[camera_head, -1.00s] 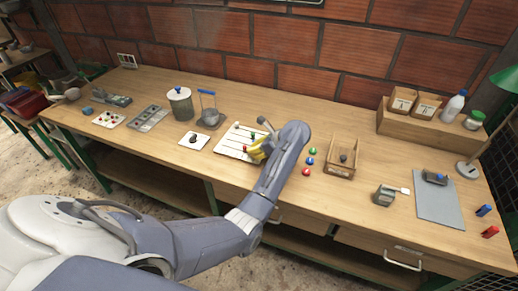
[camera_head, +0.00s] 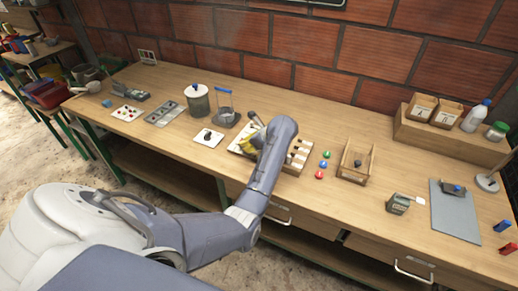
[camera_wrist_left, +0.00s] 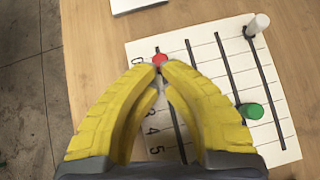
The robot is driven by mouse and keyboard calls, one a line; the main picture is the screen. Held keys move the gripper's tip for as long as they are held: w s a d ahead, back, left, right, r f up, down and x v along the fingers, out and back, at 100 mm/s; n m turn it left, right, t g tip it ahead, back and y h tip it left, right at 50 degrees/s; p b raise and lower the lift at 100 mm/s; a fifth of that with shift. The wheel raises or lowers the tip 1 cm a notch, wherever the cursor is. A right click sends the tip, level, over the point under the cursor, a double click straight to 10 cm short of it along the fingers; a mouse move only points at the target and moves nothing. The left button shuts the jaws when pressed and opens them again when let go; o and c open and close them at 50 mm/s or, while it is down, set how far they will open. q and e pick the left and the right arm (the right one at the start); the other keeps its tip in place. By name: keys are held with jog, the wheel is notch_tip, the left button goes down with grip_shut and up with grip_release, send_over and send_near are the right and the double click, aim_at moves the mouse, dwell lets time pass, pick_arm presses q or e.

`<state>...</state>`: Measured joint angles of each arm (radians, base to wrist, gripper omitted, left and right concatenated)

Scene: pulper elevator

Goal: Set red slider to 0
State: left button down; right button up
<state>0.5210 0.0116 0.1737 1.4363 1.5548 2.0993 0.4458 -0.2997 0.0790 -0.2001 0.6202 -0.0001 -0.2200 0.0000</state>
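The slider board (camera_wrist_left: 205,60) is a white panel with dark tracks and printed numbers, seen close in the left wrist view. In the head view the board (camera_head: 293,163) is partly hidden behind my left arm. The red slider knob (camera_wrist_left: 160,58) stands at the far end of the leftmost track, beside the 0 label. My left gripper (camera_wrist_left: 159,70) has yellow fingers whose tips are brought together right at the knob's near side, overlapping its lower edge. In the head view the gripper (camera_head: 249,145) is low over the board. My right gripper is not in view.
A green knob (camera_wrist_left: 251,111) and a white knob (camera_wrist_left: 258,24) stand on tracks to the right. A wire-handled stand (camera_head: 226,116) and a canister (camera_head: 196,101) are behind left. Coloured buttons (camera_head: 322,165) and a wooden tray (camera_head: 355,163) lie to the right.

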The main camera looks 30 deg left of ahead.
pick_arm(q)
jog(key=shift+s+a, duration=0.1)
jog(key=shift+a, duration=0.55)
